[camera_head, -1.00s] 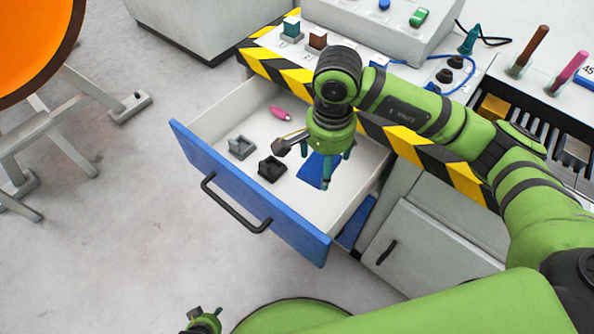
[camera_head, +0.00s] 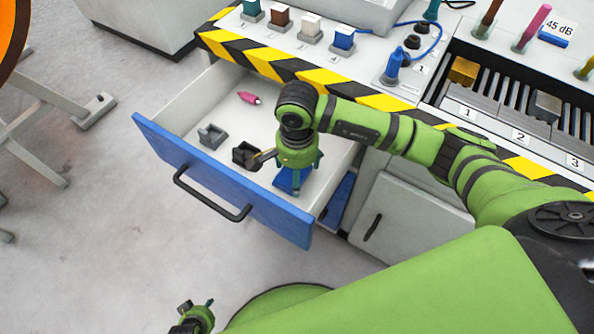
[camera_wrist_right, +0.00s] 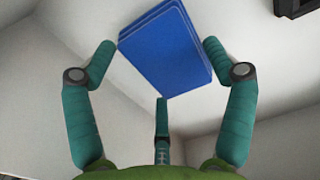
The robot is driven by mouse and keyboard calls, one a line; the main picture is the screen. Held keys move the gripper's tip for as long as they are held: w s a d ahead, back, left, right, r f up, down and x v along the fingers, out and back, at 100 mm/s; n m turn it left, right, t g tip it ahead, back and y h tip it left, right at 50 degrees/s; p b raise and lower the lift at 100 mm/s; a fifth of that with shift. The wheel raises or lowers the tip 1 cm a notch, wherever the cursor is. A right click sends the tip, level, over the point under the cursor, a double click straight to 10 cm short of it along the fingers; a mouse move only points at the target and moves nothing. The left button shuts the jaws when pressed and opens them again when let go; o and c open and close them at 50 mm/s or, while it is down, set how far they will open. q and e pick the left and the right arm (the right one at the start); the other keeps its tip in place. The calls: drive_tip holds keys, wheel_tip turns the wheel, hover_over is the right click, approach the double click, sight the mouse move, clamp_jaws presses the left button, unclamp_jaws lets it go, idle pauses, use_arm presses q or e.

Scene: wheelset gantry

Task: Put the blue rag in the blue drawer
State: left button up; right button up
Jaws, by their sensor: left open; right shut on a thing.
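The blue drawer (camera_head: 215,187) is pulled open, with a blue front and a white inside. My right gripper (camera_head: 298,180) points down inside it, near its right end. It is shut on the blue rag (camera_head: 287,181), a flat folded piece partly hidden by the fingers. In the right wrist view the rag (camera_wrist_right: 166,50) lies between the fingertips, with white drawer walls around it. I cannot tell whether the rag touches the drawer floor. My left gripper (camera_head: 197,305) is open and apart from the drawer, at the bottom edge of the head view.
The drawer also holds a pink object (camera_head: 249,98), a grey block (camera_head: 212,136) and a black block (camera_head: 246,154). A striped counter edge (camera_head: 330,78) runs above it. A closed cabinet door (camera_head: 400,228) stands to the right. The floor at left is mostly clear.

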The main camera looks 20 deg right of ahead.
drive_tip(key=shift+f, duration=0.55)
drive_tip(key=o, duration=0.9)
drive_tip(key=shift+c, duration=0.2)
drive_tip(key=shift+r, duration=0.15)
wheel_tip(320, 180, up, 12)
drive_tip(key=shift+p, duration=0.35)
